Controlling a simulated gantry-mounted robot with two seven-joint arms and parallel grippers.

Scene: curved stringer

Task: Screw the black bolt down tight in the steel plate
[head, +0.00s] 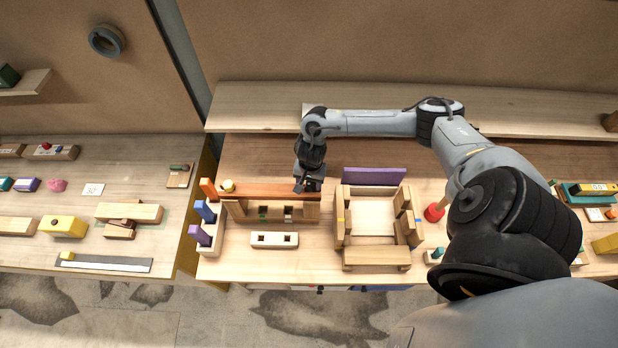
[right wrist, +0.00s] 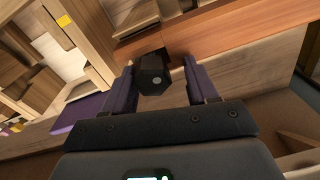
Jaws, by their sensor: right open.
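The black bolt (right wrist: 153,75) shows in the right wrist view as a dark hexagonal head with a small pale spot on top. It sits between the two dark fingers of my right gripper (right wrist: 158,68), with a gap visible on its right side. The gripper is open. In the head view my right gripper (head: 308,186) is low over the right end of an orange-brown plank; the bolt is too small or hidden there. I cannot make out the steel plate in either view. My left gripper is not in view.
The orange-brown plank (head: 262,190) lies across a wooden frame. A wooden box-like assembly (head: 375,257) and a purple board (head: 374,177) stand to its right. A pale block with two holes (head: 274,240) lies in front. Blue and purple pieces (head: 205,211) stand at left.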

